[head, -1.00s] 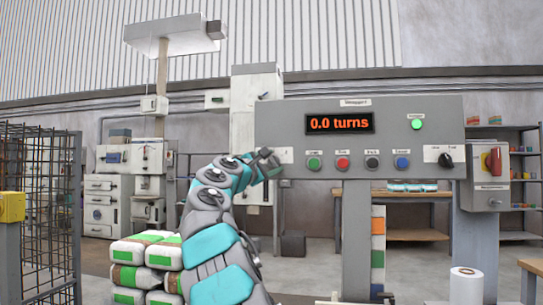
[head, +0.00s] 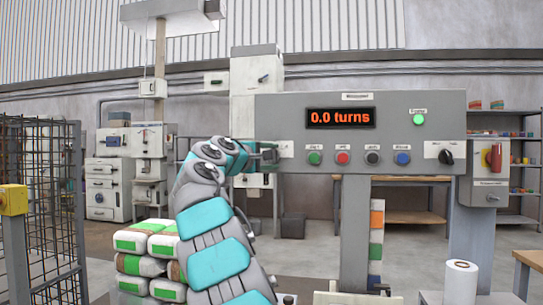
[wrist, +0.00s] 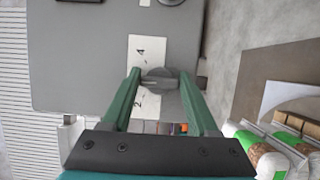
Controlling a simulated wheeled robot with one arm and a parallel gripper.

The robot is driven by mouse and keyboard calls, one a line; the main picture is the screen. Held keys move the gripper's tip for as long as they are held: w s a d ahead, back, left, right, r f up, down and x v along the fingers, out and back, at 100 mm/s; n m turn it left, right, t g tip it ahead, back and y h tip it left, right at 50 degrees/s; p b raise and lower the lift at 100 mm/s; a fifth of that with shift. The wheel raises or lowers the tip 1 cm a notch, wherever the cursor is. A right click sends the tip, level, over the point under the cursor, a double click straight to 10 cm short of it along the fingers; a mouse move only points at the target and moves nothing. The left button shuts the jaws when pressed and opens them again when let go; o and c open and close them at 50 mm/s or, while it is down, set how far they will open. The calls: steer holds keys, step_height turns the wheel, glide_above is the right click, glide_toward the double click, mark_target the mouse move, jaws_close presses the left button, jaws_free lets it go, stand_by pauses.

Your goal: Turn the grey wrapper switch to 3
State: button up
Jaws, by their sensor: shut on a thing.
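The grey wrapper switch (wrist: 160,78) is a small knob on a white label plate (wrist: 147,52) at the left end of the grey control panel (head: 440,108). My gripper (wrist: 160,76) is shut on this knob, with a green finger on each side of it. Printed marks that look like 4 and 2 show on the plate; the other marks are hidden or too small to read. I cannot tell which mark the knob points at. In the head view my gripper (head: 267,154) covers the knob, and only the plate's right part (head: 286,149) shows. The display (head: 340,118) reads 0.0 turns.
A row of green, red, black and blue buttons (head: 343,157) lies right of my gripper. A black selector (head: 445,156) and a red-handled switch box (head: 486,172) are farther right. Stacked bags (head: 150,248) stand left of my arm. A wire fence (head: 45,200) is at the far left.

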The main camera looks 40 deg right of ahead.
steer(key=shift+f, duration=0.1)
steer(key=o, duration=1.4)
steer(key=shift+a, duration=0.1)
steer(key=v, duration=0.7)
steer(key=shift+s+a+b, duration=0.1)
steer(key=shift+a+b, duration=0.15)
steer(key=shift+b, duration=0.15)
